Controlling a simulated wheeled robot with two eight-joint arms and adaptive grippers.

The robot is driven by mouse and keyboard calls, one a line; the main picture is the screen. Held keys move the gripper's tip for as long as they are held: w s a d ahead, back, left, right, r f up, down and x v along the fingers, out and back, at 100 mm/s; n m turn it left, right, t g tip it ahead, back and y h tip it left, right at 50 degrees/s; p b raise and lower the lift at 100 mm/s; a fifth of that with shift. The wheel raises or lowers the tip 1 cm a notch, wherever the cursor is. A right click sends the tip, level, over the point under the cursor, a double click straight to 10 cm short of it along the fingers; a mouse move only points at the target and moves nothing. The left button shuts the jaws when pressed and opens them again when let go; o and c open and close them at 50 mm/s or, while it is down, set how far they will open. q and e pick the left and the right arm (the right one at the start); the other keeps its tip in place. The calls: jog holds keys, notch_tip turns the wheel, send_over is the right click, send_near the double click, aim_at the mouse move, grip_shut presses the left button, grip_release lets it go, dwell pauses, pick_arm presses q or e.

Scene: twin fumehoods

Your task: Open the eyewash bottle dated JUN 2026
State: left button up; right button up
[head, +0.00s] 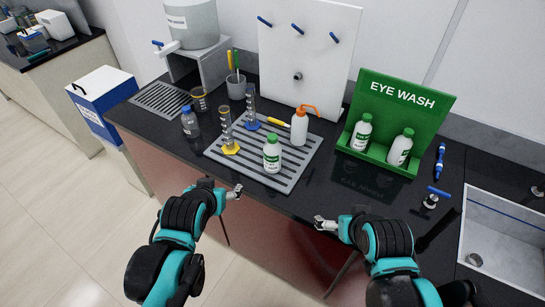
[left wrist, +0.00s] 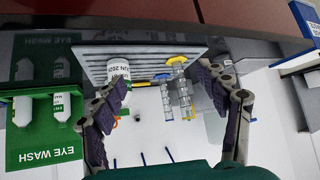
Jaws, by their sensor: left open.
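A white eyewash bottle with a green cap (head: 272,153) stands upright on the slotted grey drying rack (head: 290,181). In the left wrist view, which is upside down, this bottle (left wrist: 118,70) shows a label that partly reads like "UN 202". Two similar bottles, one on the left (head: 361,134) and one on the right (head: 400,148), sit in the green EYE WASH holder (head: 405,100); their dates are too small to read. My left gripper (head: 235,191) is open and empty in front of the rack. My right gripper (head: 322,222) is near the counter's front edge; its jaws are unclear.
Two measuring cylinders, yellow-based (head: 229,147) and blue-based (head: 252,120), and a wash bottle with an orange spout (head: 299,128) stand around the rack bottle. A blue-capped bottle (head: 190,123) is left of the rack. A sink (head: 500,240) is at right.

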aim_at(273, 149)
pick_arm(q)
jog(key=w+d+t+h, duration=0.1)
jog(key=w+d, duration=0.2)
jog(key=d, duration=0.1)
jog(key=w+d+f+m+t+h+b, duration=0.1)
jog(key=w+d, duration=0.3)
jog(key=w+d+m+t, duration=0.1)
jog(key=w+d, duration=0.3)
jog(key=shift+w+d+f+t+h+b, duration=0.2)
jog(key=shift+w+f+t+h+b, duration=0.1)
jog(key=shift+h, duration=0.1)
jog(key=b+x, duration=0.3)
jog(key=x, duration=0.4)
jog(key=shift+w+f, duration=0.25)
jog(key=shift+w, duration=0.05)
jog(key=shift+r, duration=0.1)
jog(key=shift+c, duration=0.9)
jog(key=c, duration=1.3)
